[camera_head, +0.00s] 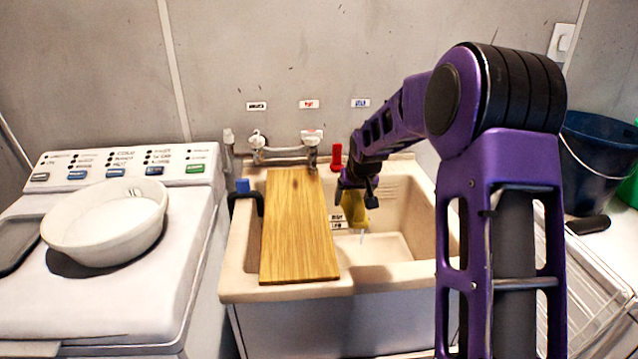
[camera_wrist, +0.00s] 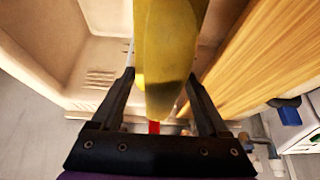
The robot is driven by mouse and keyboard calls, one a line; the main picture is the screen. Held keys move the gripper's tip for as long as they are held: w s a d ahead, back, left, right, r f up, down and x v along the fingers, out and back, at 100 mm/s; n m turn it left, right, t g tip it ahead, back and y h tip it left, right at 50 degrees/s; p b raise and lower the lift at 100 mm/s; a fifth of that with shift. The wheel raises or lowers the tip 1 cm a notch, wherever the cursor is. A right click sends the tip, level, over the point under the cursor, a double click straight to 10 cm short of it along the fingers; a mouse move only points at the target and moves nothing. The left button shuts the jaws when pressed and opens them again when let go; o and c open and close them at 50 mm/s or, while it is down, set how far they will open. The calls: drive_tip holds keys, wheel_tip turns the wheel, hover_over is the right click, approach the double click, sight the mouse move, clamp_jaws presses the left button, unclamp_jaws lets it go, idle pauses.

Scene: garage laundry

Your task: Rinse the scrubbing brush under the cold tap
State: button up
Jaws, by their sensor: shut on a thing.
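My gripper (camera_head: 357,190) is over the sink basin (camera_head: 405,215), pointing down. It is shut on a yellow object, which I take for the scrubbing brush (camera_head: 354,211); no bristles can be made out. In the wrist view the yellow object (camera_wrist: 168,50) runs between the two fingers and away from the camera. A thin pale streak (camera_head: 362,237) shows just below it; I cannot tell whether it is water. The mixer tap (camera_head: 285,153) with two pale knobs is on the wall behind the sink. A blue-marked label (camera_head: 360,103) hangs to its right; my arm hides the area below.
A wooden board (camera_head: 296,230) covers the sink's left part. A red object (camera_head: 337,157) stands at the back rim, and a blue-topped black hook (camera_head: 243,188) at the left rim. A white bowl (camera_head: 108,222) sits on the washer at left. A dark bucket (camera_head: 597,160) stands at right.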

drive_tip(key=s+d+f+b, duration=0.2)
drive_tip(key=s+d+f, duration=0.2)
drive_tip(key=d+f, duration=0.15)
drive_tip(key=w+d+f+p, duration=0.1)
drive_tip(key=w+d+f, duration=0.1)
drive_tip(key=w, duration=1.1)
drive_tip(key=shift+w+p, duration=0.3)
drive_tip(key=shift+p, duration=0.1)
idle(0.3)
drive_tip(key=s+a+b, duration=0.1)
drive_tip(key=s, duration=0.7)
drive_tip(key=shift+b, duration=0.4)
idle(1.3)
drive_tip(key=s+r+p, duration=0.1)
drive_tip(key=s+r, duration=0.3)
drive_tip(key=s, duration=0.1)
drive_tip(key=shift+a, duration=0.25)
idle(0.5)
